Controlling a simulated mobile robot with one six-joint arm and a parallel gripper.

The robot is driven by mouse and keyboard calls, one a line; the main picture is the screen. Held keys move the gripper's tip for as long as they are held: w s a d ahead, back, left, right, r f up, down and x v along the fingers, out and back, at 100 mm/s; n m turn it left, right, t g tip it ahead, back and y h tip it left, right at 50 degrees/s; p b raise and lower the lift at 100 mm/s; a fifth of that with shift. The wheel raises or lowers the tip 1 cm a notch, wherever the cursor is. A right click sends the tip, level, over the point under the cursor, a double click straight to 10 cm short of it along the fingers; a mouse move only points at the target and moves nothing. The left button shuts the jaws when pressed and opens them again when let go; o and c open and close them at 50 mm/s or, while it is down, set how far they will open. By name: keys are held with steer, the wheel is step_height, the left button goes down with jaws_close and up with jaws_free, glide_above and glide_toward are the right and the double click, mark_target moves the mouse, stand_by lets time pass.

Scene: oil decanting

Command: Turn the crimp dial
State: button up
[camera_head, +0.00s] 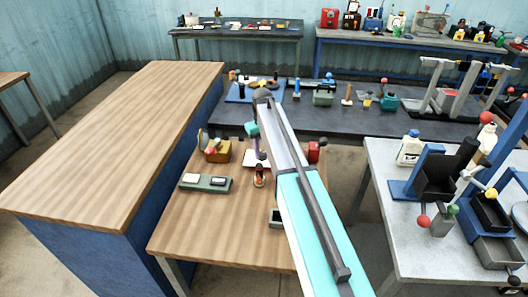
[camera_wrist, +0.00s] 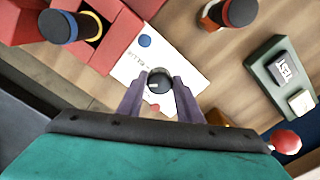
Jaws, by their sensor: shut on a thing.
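The crimp dial (camera_wrist: 158,80) is a small dark round knob with a pale mark on its top. It stands on a white printed plate (camera_wrist: 130,67), which lies on the wooden bench and also shows in the head view (camera_head: 254,160). A blue dot (camera_wrist: 145,40) is on the plate on one side of the dial, and a red dot (camera_wrist: 154,107) shows on the other side. My gripper (camera_wrist: 159,86) has purple fingers on both sides of the dial and is shut on it. In the head view my arm hides part of this area.
A green box with a TEST button (camera_wrist: 282,72) stands to the right in the wrist view. A black-capped bottle (camera_wrist: 232,12) stands at the top. A red ball knob (camera_wrist: 286,140) is near my gripper's right side.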

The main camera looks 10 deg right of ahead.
steer(key=m+b, duration=0.1)
steer(key=m, duration=0.3)
steer(key=shift+a+m+b, duration=0.1)
steer(key=shift+m+b, duration=0.5)
steer(key=shift+m, duration=1.8)
steer(key=o, duration=1)
steer(key=shift+o, duration=0.2)
steer(key=shift+r, duration=0.2)
